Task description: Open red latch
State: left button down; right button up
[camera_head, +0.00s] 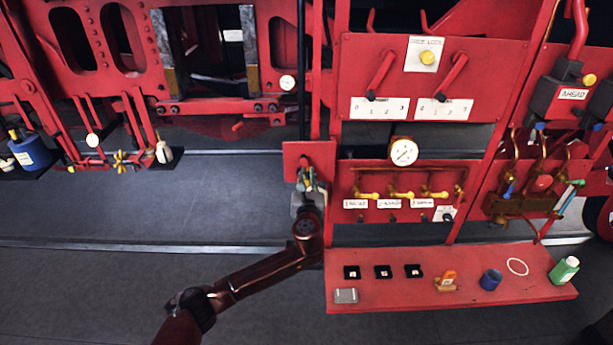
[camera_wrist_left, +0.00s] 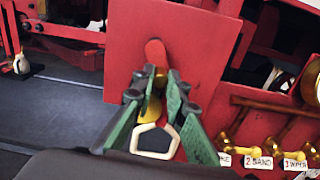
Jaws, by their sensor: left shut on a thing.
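The red latch (camera_wrist_left: 155,50) is a rounded red bar upright against a square red plate (camera_wrist_left: 190,40) in the left wrist view. A brass-coloured piece shows at it, between my finger tips. In the head view the plate (camera_head: 296,150) is at the left edge of the red panel. My left gripper (camera_head: 308,181) is at the plate's lower right. In the left wrist view its green fingers (camera_wrist_left: 159,82) are shut on the latch, mostly hiding its lower part. A pale-rimmed dark piece shows between the fingers lower down. My right gripper is not in view.
Right of the plate is a gauge (camera_head: 402,151) above several yellow valve handles (camera_head: 402,194). A red shelf (camera_head: 450,298) with small parts, a blue cup (camera_head: 491,279) and a green-white bottle (camera_head: 564,270) juts out below. Open grey floor (camera_head: 130,270) lies to the left.

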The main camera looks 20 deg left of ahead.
pick_arm(q)
jog(key=shift+w+d+r+n+b, duration=0.1)
jog(key=shift+d+r+n+b, duration=0.25)
jog(key=shift+n, duration=1.5)
jog(key=shift+w+d+r+n+b, duration=0.1)
jog(key=shift+d+r+n+b, duration=0.25)
jog(key=shift+n, duration=1.55)
jog(key=shift+w+d+r+n+b, duration=0.15)
jog(key=shift+r+n, duration=0.3)
jog(key=shift+n, duration=1.4)
jog(key=shift+s, duration=0.1)
jog(key=c, duration=1.9)
grip_release()
jog(key=shift+c, duration=0.2)
jog(key=shift+s, duration=0.1)
jog(key=v, duration=1.2)
